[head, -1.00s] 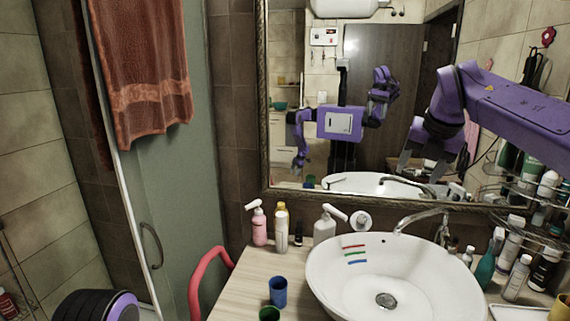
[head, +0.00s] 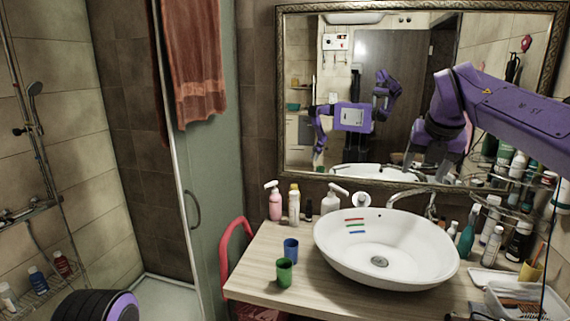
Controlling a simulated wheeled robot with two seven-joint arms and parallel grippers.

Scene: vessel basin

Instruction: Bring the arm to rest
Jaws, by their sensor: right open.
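My right arm (head: 505,108) comes in from the right, purple, bent at its elbow and raised above the right side of the washbasin counter. My right gripper (head: 425,168) hangs from it, pointing down in front of the mirror. It is open, with nothing seen between its dark fingers. It is apart from the white basin (head: 335,248) below it. My left gripper is not directly in view; part of my own body shows at the bottom left. The mirror (head: 300,100) shows a reflection of me with both arms.
A blue cup (head: 291,250) and a green cup (head: 284,272) stand on the wooden counter (head: 252,275) left of the basin. Soap bottles (head: 294,204) line the back. Several bottles (head: 491,246) and a clear container (head: 525,301) crowd the right. A red chair (head: 224,258) stands left.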

